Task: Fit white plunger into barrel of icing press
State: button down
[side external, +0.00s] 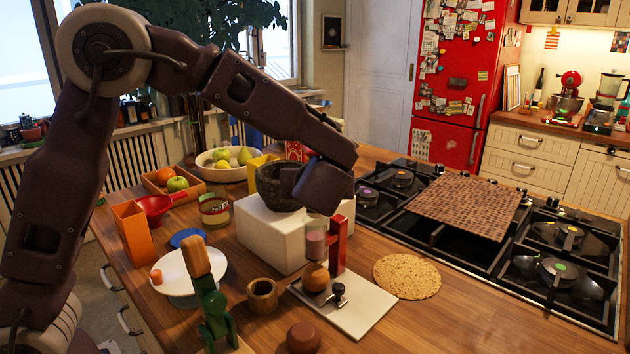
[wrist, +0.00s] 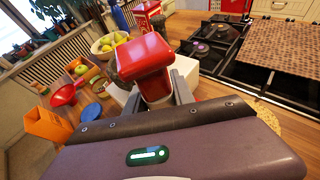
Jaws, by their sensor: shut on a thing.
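My gripper (wrist: 160,92) is shut on the white plunger (wrist: 157,87), a pale cylinder with a large red block-like top (wrist: 144,58). In the side view, my dark hand (side external: 325,187) hides most of the plunger. The icing press has a red upright (side external: 338,246) and a pinkish see-through barrel (side external: 315,246). It stands on a pale board (side external: 366,312). My gripper is just above the press. A brown rounded piece (side external: 315,276) sits below the barrel. I cannot tell whether the plunger's lower end is inside the barrel.
A white block (side external: 268,234) carries a dark bowl (side external: 270,185) close behind the press. The gas hob (side external: 470,249) is to the right.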

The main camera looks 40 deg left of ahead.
jog(key=shift+f, duration=2.2)
jog(key=c, duration=1)
grip_release()
jog(key=v, duration=0.7)
